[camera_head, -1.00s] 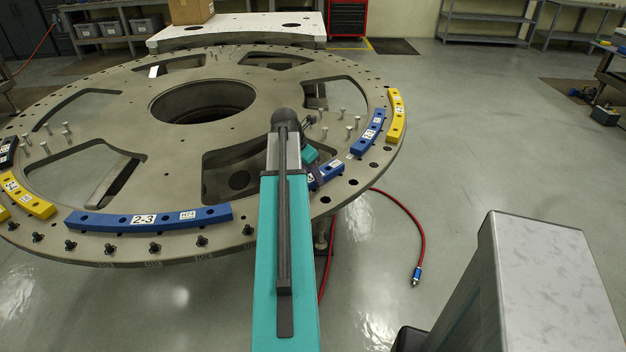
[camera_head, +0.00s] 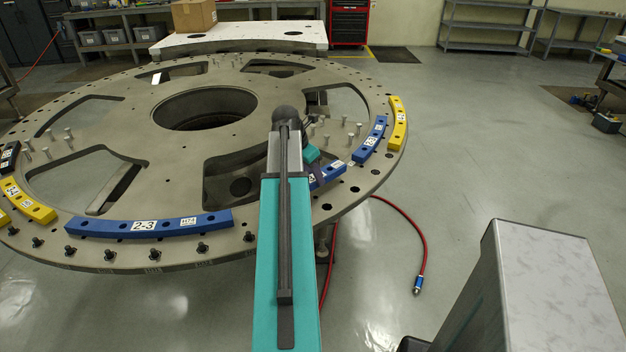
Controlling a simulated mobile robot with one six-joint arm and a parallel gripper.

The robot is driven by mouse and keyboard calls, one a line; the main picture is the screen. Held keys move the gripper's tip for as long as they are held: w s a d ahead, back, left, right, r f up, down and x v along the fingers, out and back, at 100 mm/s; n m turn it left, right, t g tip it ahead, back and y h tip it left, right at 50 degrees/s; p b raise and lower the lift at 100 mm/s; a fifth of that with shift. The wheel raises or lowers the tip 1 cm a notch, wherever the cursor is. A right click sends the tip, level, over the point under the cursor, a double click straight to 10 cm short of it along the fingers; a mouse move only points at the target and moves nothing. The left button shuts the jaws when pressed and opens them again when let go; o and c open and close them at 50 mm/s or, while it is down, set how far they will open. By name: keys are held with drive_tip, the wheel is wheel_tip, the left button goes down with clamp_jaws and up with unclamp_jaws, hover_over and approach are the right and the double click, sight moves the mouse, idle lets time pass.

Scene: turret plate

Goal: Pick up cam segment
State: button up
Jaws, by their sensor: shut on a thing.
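The blue cam segment (camera_head: 328,176) at my gripper is short and dark blue with white labels. It is over the right front part of the turret plate (camera_head: 165,180), and my arm hides its left end. My gripper (camera_head: 313,170) is partly hidden behind my teal arm and is shut on this segment. I cannot tell whether the segment touches the plate. Another short blue segment (camera_head: 370,140) lies on the rim just beyond it. A long blue segment marked 2-3 (camera_head: 148,225) lies on the front rim.
A yellow segment (camera_head: 398,123) lies on the right rim. More yellow segments (camera_head: 28,203) and a black one (camera_head: 9,157) lie on the left rim. Upright metal pins (camera_head: 325,140) stand near my gripper. A red hose (camera_head: 408,222) lies on the floor at right.

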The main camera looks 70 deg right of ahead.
drive_tip(key=shift+r, duration=0.4)
drive_tip(key=w+a, duration=0.2)
drive_tip(key=a, duration=0.2)
drive_tip(key=w+a+r+b, duration=0.1)
drive_tip(key=w+a, duration=0.2)
drive_tip(key=a, duration=0.2)
drive_tip(key=w+a+b, duration=0.1)
drive_tip(key=w+a, duration=0.1)
drive_tip(key=a, duration=0.3)
drive_tip(key=shift+w+a+r, duration=0.15)
drive_tip(key=shift+r, duration=0.15)
